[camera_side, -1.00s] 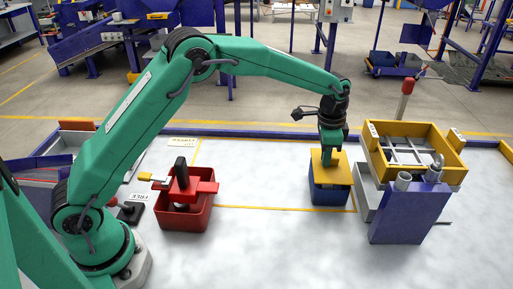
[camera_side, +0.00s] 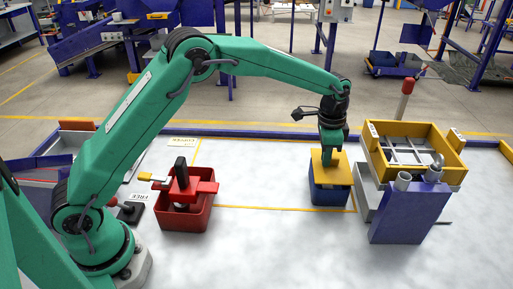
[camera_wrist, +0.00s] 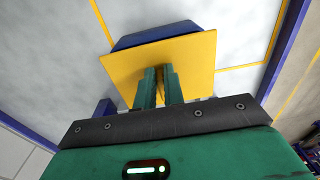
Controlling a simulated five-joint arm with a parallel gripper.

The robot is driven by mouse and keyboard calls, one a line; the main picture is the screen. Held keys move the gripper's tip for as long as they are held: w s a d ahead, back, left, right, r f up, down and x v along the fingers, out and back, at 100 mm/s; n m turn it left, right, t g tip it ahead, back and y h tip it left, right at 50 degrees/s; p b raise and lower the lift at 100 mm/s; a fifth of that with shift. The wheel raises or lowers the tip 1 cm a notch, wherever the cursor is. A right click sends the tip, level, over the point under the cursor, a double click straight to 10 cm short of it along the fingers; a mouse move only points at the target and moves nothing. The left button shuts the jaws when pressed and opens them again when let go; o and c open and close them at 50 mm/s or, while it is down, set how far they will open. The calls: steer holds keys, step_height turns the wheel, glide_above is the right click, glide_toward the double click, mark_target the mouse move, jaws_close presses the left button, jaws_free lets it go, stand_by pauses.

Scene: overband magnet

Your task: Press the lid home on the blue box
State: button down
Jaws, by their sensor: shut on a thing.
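The blue box (camera_side: 330,193) stands on the white table, right of centre in the side view. The flat yellow lid (camera_side: 322,159) lies over its top. In the wrist view the lid (camera_wrist: 190,60) covers most of the box, and a strip of the blue box (camera_wrist: 150,36) shows past its far edge. My gripper (camera_side: 331,163) points down onto the lid's middle. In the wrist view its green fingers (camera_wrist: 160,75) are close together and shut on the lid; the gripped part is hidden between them. I cannot tell whether the lid is fully seated.
A yellow tray with a grid (camera_side: 415,150) and a blue holder with tubes (camera_side: 408,213) stand right of the box. A red bin (camera_side: 184,220) with a red and black part stands to the left. The table between bin and box is clear, with yellow lines.

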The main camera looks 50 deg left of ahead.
steer(key=shift+f, duration=0.95)
stand_by(0.6)
steer(key=c, duration=1.4)
jaws_free()
steer(key=shift+s+r, duration=0.15)
steer(key=shift+r, duration=3.7)
steer(key=shift+s+a+r, duration=0.1)
steer(key=shift+r, duration=0.05)
